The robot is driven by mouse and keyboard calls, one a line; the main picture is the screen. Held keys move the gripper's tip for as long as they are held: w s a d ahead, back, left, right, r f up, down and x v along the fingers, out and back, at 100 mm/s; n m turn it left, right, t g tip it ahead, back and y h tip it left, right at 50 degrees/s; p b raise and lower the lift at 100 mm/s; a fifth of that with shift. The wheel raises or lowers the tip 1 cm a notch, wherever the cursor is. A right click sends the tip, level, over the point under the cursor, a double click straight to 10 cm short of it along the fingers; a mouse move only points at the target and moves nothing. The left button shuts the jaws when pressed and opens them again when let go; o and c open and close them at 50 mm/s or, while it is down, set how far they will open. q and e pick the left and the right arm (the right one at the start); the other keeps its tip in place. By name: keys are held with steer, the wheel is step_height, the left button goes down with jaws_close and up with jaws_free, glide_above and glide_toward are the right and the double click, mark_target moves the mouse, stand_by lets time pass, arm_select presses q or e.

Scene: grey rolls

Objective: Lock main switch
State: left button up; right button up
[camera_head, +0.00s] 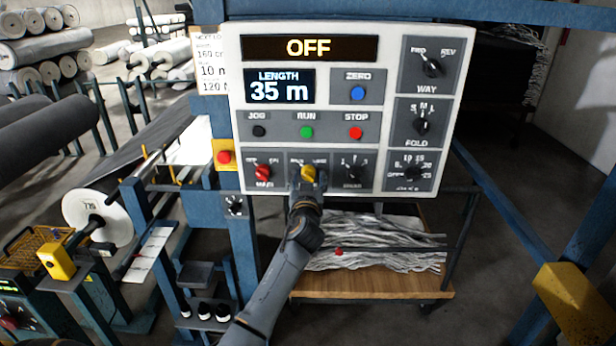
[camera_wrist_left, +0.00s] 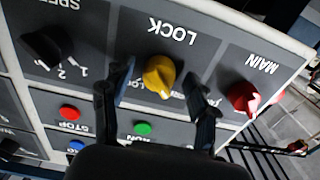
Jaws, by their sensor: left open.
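The control panel (camera_head: 377,62) faces me and its top display reads OFF. The red MAIN knob (camera_head: 262,171) is at its lower left; in the left wrist view the red knob (camera_wrist_left: 243,97) is on the right. The yellow LOCK knob (camera_head: 308,173) sits just right of MAIN. My left gripper (camera_head: 307,186) is at this knob and partly covers it in the head view. In the left wrist view, the open fingers of my left gripper (camera_wrist_left: 160,95) stand on either side of the yellow knob (camera_wrist_left: 159,76), with gaps visible. My right gripper is not in view.
The dark SPEED knob (camera_head: 353,172) is close to the right of LOCK. RUN (camera_head: 306,132) and STOP (camera_head: 355,133) buttons are above. A red emergency button (camera_head: 224,157) is left of the panel.

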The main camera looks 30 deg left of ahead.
arm_select(q)
steer(key=c, duration=1.2)
